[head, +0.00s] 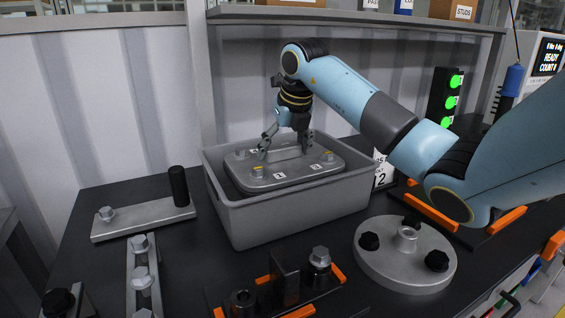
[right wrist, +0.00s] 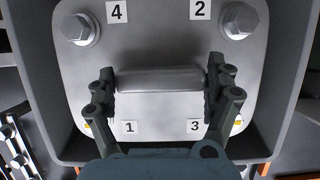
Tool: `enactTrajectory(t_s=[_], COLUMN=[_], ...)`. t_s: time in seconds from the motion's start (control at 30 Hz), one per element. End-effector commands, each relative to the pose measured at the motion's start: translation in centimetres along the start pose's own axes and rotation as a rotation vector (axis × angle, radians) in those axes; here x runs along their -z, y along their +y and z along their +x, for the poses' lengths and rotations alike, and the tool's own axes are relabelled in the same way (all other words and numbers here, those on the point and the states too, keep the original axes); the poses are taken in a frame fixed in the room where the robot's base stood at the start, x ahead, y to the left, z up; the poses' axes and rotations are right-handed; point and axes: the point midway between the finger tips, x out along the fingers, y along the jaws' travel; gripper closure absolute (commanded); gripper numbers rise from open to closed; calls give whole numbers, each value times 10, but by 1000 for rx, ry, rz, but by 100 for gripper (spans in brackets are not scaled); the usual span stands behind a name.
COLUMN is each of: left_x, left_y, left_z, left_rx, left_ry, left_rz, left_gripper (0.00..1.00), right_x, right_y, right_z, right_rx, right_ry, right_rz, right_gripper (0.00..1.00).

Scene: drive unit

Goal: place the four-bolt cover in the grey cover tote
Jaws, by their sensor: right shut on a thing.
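The four-bolt cover (head: 265,181) is a silver plate with numbered labels and bolts at its corners. It sits within the rim of the grey cover tote (head: 290,215), roughly level; I cannot tell whether it touches the tote floor. My right gripper (head: 285,150) reaches down over the cover. In the right wrist view the fingers of this gripper (right wrist: 162,88) are shut on the two ends of the raised bar handle (right wrist: 162,78) of the cover. Labels 1 to 4 show there, with hex bolts beside 4 and 2. The tote walls (right wrist: 285,80) surround the cover. My left gripper is not in view.
A round flange (head: 385,262) with black knobs stands right of the tote. A plate with a black post (head: 145,218) and a bolt bar (head: 141,275) lie left. An orange-edged fixture (head: 283,280) is in front. A shelf (head: 350,20) hangs above; a green-lit stack (head: 450,95) stands behind.

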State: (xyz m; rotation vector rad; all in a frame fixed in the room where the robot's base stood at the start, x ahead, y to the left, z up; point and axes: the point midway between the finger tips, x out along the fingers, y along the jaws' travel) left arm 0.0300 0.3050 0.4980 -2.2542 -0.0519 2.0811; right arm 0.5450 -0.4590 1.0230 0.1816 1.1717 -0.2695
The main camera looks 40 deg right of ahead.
Motion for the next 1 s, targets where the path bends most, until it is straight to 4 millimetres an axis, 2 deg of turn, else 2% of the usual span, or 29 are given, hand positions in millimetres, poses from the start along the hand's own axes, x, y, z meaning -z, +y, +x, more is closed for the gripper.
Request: enactTrajectory(t_s=[0.2,0.37,0.6,0.9,0.93,1.0], left_x=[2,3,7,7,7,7], left_y=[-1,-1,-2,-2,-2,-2], left_z=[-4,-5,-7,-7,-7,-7], left_rx=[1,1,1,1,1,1], left_ry=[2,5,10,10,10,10], left_rz=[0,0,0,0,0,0], left_gripper=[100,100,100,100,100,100], right_x=[9,12,23,25,29,29], right_y=[0,0,0,0,0,0], right_z=[26,35,61,68,70,70], right_rx=[-1,0,-1,0,0,0], right_ry=[-7,-9,-7,-10,0,0], right_rz=[0,-1,0,-1,0,0], right_gripper=[72,72,72,72,12,3])
